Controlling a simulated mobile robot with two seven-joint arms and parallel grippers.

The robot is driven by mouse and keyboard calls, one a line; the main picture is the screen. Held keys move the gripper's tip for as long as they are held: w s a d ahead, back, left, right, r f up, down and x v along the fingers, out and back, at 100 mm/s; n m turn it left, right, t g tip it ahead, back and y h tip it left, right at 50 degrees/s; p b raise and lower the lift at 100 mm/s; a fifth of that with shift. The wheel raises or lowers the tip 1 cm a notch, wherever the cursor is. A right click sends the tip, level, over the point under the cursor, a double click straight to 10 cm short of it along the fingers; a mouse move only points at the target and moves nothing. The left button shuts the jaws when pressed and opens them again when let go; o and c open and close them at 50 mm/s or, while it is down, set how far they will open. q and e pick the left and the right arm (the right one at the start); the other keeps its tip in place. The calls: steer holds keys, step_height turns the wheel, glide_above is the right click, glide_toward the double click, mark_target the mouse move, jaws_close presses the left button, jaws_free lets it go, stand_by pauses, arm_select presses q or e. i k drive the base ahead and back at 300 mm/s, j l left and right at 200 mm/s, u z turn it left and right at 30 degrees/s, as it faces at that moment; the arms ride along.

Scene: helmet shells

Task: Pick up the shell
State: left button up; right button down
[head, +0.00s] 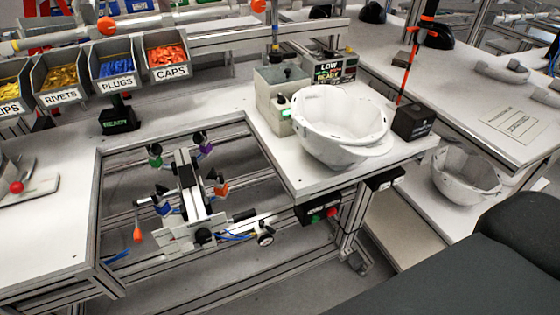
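A white helmet shell (340,145) sits on the right part of the white workbench (310,182), its open side facing up and its brim toward the lower right. A second white shell (464,178) sits lower, at the right, on a white shelf beside the bench. Its open side also faces up. Neither of my grippers is in view, and nothing is seen touching either shell.
A grey box (272,95) and a display (336,69) stand close behind the upper shell. A black block (412,122) with an orange-black pole (411,65) stands right of it. A clamp fixture (188,190) fills the bench opening. Labelled bins (117,68) line the back left.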

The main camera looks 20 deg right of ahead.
mark_target(464, 180)
steer(key=z, duration=2.15)
steer(key=i+l, duration=0.2)
steer(key=i+l+u, duration=0.15)
steer(key=l, duration=0.3)
steer(key=i+l, duration=0.2)
steer(key=l, duration=0.15)
steer(key=i+l+u, duration=0.1)
steer(key=l, duration=0.2)
steer(key=i+l+u, duration=0.1)
steer(key=l, duration=0.3)
steer(key=i+l, duration=0.25)
steer(key=i+l+u, duration=0.1)
steer(key=l, duration=0.35)
steer(key=i+l+u, duration=0.1)
steer(key=l, duration=0.3)
